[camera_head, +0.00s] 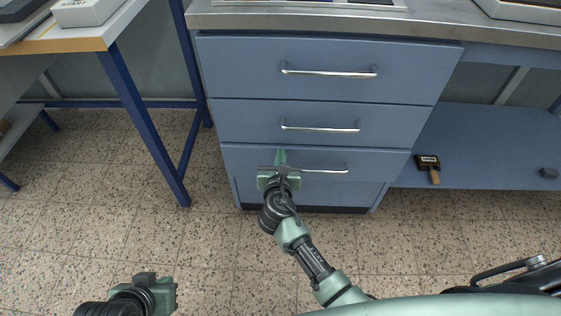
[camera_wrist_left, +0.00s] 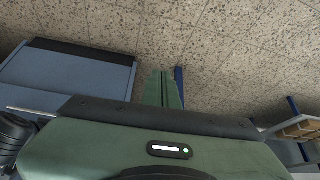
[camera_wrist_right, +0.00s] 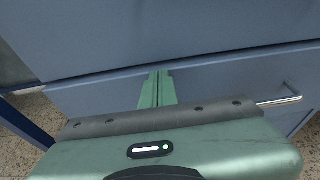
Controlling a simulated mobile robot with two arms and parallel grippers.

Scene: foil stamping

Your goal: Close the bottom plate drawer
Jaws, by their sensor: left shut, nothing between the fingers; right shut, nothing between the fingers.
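The bottom plate drawer (camera_head: 375,162) is the lowest blue drawer front of the cabinet, with a bar handle (camera_head: 325,171). It looks nearly flush with the cabinet; any small gap is hard to judge. My right gripper (camera_head: 280,157) is shut and empty in front of the drawer, left of the handle. In the right wrist view its fingertips (camera_wrist_right: 158,74) are at the upper edge of the drawer front (camera_wrist_right: 215,85); whether they touch is unclear. My left gripper (camera_head: 170,294) is low at the left, away from the drawer. In the left wrist view its fingers (camera_wrist_left: 163,75) are shut and empty.
Two more drawers, the top (camera_head: 330,87) and the middle (camera_head: 320,130), look shut. A table with blue legs (camera_head: 140,125) stands at the left. A brush (camera_head: 430,168) and a small dark block (camera_head: 548,173) lie on the lower shelf at the right. The floor in front is clear.

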